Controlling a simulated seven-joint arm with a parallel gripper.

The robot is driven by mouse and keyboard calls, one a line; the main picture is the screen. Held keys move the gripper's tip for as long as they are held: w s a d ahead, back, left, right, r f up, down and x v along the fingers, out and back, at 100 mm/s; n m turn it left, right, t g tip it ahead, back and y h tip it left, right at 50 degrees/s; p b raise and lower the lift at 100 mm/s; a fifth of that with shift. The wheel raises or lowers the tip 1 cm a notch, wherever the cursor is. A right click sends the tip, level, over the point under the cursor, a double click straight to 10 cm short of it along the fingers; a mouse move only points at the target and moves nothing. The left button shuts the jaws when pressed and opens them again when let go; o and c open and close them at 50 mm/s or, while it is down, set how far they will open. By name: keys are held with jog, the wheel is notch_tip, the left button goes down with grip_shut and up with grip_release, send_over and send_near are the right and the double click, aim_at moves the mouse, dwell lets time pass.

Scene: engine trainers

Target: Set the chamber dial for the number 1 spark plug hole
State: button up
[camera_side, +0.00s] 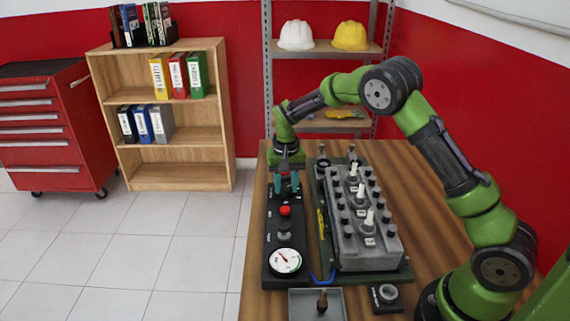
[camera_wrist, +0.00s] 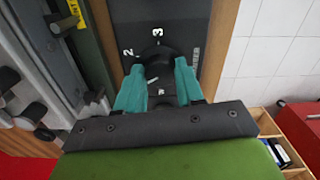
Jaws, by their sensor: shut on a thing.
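My gripper (camera_side: 286,186) points straight down over the far end of a black control panel (camera_side: 272,240). In the wrist view its two teal fingers (camera_wrist: 158,88) are shut on the dark round chamber dial (camera_wrist: 158,70), one on each side. White digits 3 and 2 show on the panel beyond the dial. A small pale mark shows on the dial between the fingers, but I cannot tell which digit it points to. In the side view the fingers hide the dial. The grey engine block (camera_side: 385,252) with several white-topped plugs stands right of the panel.
On the panel nearer the camera are a red button (camera_side: 285,211), a grey knob (camera_side: 284,235) and a round gauge (camera_side: 285,261). A grey tray (camera_side: 300,306) and a small black block (camera_side: 386,298) lie at the front. The wooden table (camera_side: 440,225) is clear right of the engine block.

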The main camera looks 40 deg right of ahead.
aim_at(286, 187)
jog(key=shift+r, duration=0.1)
jog(key=o, duration=1)
notch_tip(286, 187, up, 17)
jog(key=shift+f, duration=0.1)
